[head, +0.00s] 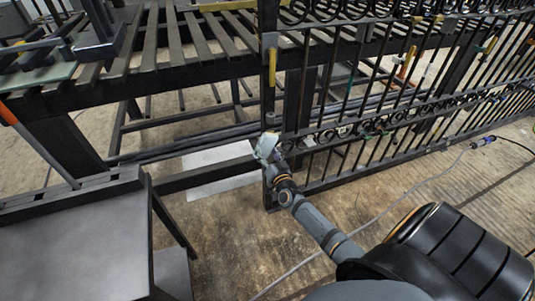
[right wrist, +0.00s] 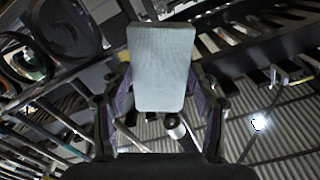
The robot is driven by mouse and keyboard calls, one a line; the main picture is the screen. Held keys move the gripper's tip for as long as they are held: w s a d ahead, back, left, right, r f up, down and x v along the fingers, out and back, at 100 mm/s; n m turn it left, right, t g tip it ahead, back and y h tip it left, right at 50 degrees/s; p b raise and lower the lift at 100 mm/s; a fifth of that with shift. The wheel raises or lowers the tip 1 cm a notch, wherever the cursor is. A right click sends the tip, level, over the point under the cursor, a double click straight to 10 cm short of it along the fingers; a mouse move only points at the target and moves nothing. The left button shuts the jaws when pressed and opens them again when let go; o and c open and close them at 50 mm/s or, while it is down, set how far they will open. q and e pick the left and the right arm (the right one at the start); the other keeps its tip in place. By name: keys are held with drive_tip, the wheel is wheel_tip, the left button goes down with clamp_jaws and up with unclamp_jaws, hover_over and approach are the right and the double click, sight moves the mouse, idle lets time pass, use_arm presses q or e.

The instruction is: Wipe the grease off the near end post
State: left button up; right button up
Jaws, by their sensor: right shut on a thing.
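The near end post (head: 269,98) of the dark scroll gate (head: 360,113) stands upright left of centre in the head view. A yellowish strip (head: 272,66) shows on its upper part; I cannot tell whether it is grease. My right gripper (head: 269,153) is shut on a pale grey pad (right wrist: 162,68), which stands between its fingers in the right wrist view. The pad (head: 265,146) overlaps the post's lower middle in the head view. I cannot tell whether they touch. The gripper hides part of the post. My left gripper is not in view.
A slatted dark bench (head: 150,72) runs behind the post. A grey-topped table (head: 80,245) stands at the lower left, and a pale sheet (head: 218,166) lies on the floor. A cable (head: 425,181) crosses the floor at the right. The floor below the post is mostly clear.

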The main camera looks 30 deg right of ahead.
drive_tip(key=shift+x, duration=0.9)
idle(0.3)
drive_tip(key=d, duration=0.1)
drive_tip(key=s+d, duration=0.1)
drive_tip(key=d, duration=0.1)
drive_tip(key=shift+b, duration=0.3)
drive_tip(key=shift+d, duration=0.15)
